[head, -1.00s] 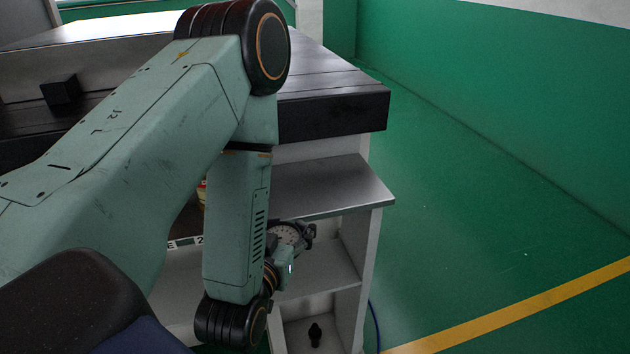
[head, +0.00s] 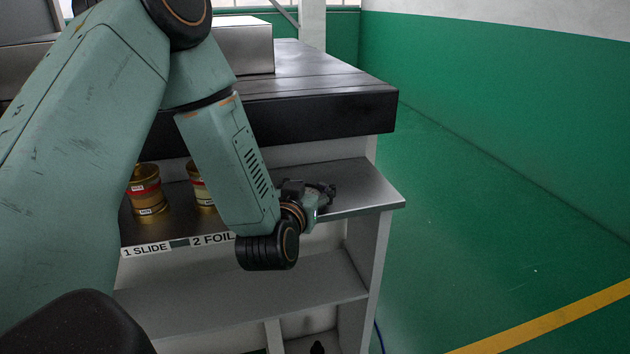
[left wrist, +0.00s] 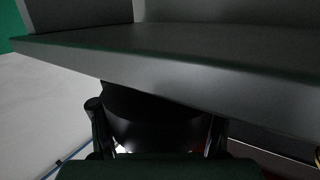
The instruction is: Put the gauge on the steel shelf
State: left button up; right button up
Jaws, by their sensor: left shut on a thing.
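My left gripper (head: 322,194) is at the right part of the steel shelf (head: 370,190), close to its front edge in the head view. It is shut on the gauge, a dark round body (left wrist: 150,132) between the two fingers in the left wrist view. The gauge's dial face does not show now; in the head view the gauge is hard to tell from the dark gripper. In the left wrist view the grey shelf edge (left wrist: 170,75) crosses just beyond the gauge; I cannot tell whether they touch. My right gripper is not in view.
Two gold cans with red bands, one clear (head: 146,190) and one partly hidden (head: 201,187), stand on the shelf's left. Labels (head: 147,250) run along its front edge. A dark worktop (head: 330,105) overhangs above. A lower shelf (head: 300,280) is bare.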

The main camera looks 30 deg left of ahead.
aim_at(313, 181)
pick_arm(q)
jog(key=shift+w+a+r, duration=0.1)
jog(key=shift+w+r, duration=0.05)
jog(key=shift+w, duration=0.3)
jog(key=w+a, duration=0.1)
jog(key=w+f, duration=0.1)
jog(key=w, duration=0.1)
jog(key=shift+w+a+f, duration=0.1)
jog(key=shift+a, duration=0.3)
jog(key=shift+f, duration=0.15)
jog(key=shift+s+d+r, duration=0.25)
jog(key=shift+d+r, duration=0.1)
jog(key=shift+a+f+b, duration=0.1)
jog(key=shift+f+b, duration=0.1)
jog(key=shift+b, duration=0.15)
jog(key=o, duration=1)
jog(key=shift+w+a+f, duration=0.15)
jog(key=shift+w+f, duration=0.05)
jog(key=shift+o, duration=0.8)
jog(key=o, duration=0.3)
jog(key=shift+s+d+r, duration=0.2)
jog(key=shift+o, duration=0.2)
jog(key=shift+a, duration=0.1)
